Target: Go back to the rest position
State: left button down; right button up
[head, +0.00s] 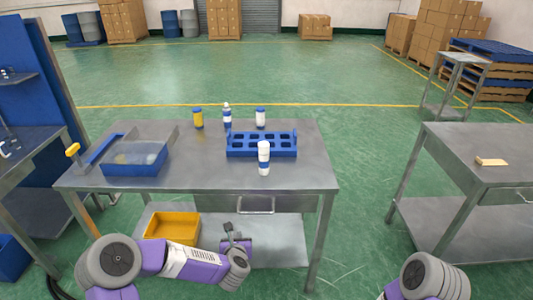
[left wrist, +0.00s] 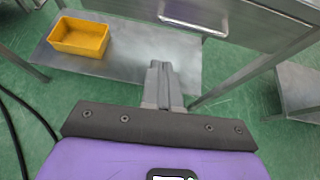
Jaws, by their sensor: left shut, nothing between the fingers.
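My left gripper (head: 231,230) is in front of the near edge of the metal table (head: 210,180), below its top. In the left wrist view its fingers (left wrist: 163,75) are together with nothing between them. My right arm shows only partly at the bottom right of the head view; its gripper is out of the picture.
On the table stand a blue rack (head: 262,152), a white bottle (head: 264,165) in front of it, several bottles behind it, and a blue bin (head: 137,168). A yellow bin (head: 173,228) sits on the lower shelf. A second table (head: 480,145) stands right.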

pick_arm(q)
jog(key=s+d+f+m+g+h, duration=0.2)
jog(key=s+d+f+m, duration=0.1)
jog(key=s+f+m, duration=0.5)
jog(key=s+d+f+m+g+h, duration=0.2)
jog(key=s+d+f+m+g, duration=0.15)
jog(key=f+m, duration=0.45)
jog(key=s+f+m+g+h, duration=0.1)
jog(key=s+f+m+g, duration=0.1)
jog(key=s+m, duration=0.7)
jog(key=s+a+f+m+g, duration=0.1)
jog(key=s+f+m+g, duration=0.2)
jog(key=s+m, duration=0.7)
jog(key=shift+s+g+h, duration=0.3)
jog(key=shift+g+h, duration=0.1)
jog(key=shift+g, duration=0.15)
